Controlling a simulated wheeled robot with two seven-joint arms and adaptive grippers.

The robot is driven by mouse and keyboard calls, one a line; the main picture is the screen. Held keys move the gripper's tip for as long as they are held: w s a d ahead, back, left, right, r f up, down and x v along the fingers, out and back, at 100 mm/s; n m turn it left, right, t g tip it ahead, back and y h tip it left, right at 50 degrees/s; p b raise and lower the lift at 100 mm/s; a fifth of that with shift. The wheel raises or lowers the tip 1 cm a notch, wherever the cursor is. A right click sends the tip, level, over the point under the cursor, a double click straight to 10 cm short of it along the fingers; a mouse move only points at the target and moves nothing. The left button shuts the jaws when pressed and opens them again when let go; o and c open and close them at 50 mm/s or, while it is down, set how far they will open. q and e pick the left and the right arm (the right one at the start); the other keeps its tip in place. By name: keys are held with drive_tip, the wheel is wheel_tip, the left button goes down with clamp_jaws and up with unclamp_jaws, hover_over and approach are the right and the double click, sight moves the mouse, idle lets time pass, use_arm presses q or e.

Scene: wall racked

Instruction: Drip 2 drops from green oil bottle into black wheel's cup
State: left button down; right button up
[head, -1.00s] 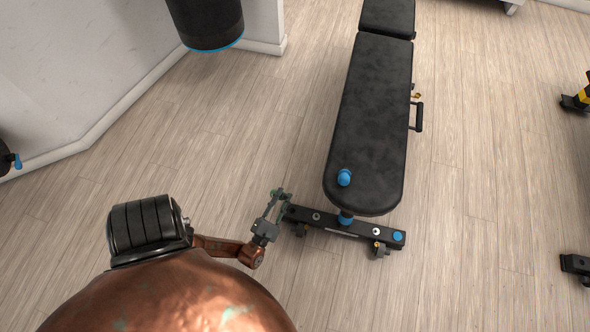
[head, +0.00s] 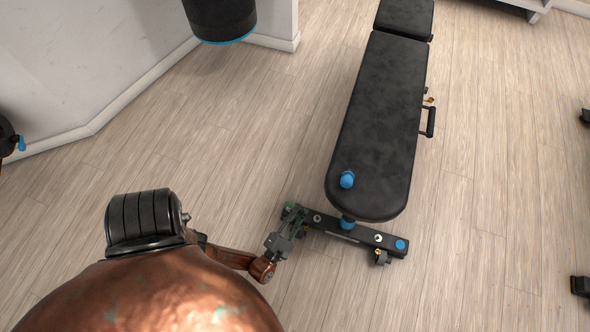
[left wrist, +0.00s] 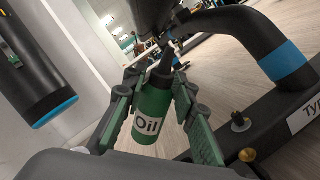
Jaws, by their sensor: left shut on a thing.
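The green oil bottle (left wrist: 152,112), with a white "Oil" label and a black nozzle, stands nearly upright in the left wrist view. My left gripper (left wrist: 155,98) is shut on it, with green fingers on both sides. In the head view my left gripper (head: 292,218) is over the left end of the bench's black foot bar; the bottle cannot be made out there. A small black wheel (head: 382,258) is under the bar's right end. Small brass fittings (left wrist: 240,124) show near the bar in the left wrist view; I cannot tell which is the cup. My right gripper is out of view.
A black punching bag (head: 220,15) hangs near the wall. Wooden floor is clear on both sides of the bench.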

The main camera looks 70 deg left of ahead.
use_arm(q)
drive_tip(key=shift+d, duration=0.2)
idle(0.5)
drive_tip(key=shift+w+d+f, duration=0.1)
drive_tip(key=shift+w+d, duration=0.05)
drive_tip(key=shift+d, duration=0.15)
idle(0.4)
drive_tip(key=shift+m, duration=0.6)
drive_tip(key=shift+a+r+m, duration=0.15)
drive_tip(key=shift+r+m, duration=0.15)
drive_tip(key=shift+m, duration=0.5)
drive_tip(key=shift+a+r+m+t+h+p, duration=0.1)
drive_tip(key=shift+r+m+t+h+p, duration=0.1)
drive_tip(key=shift+m+t+h+p, duration=0.15)
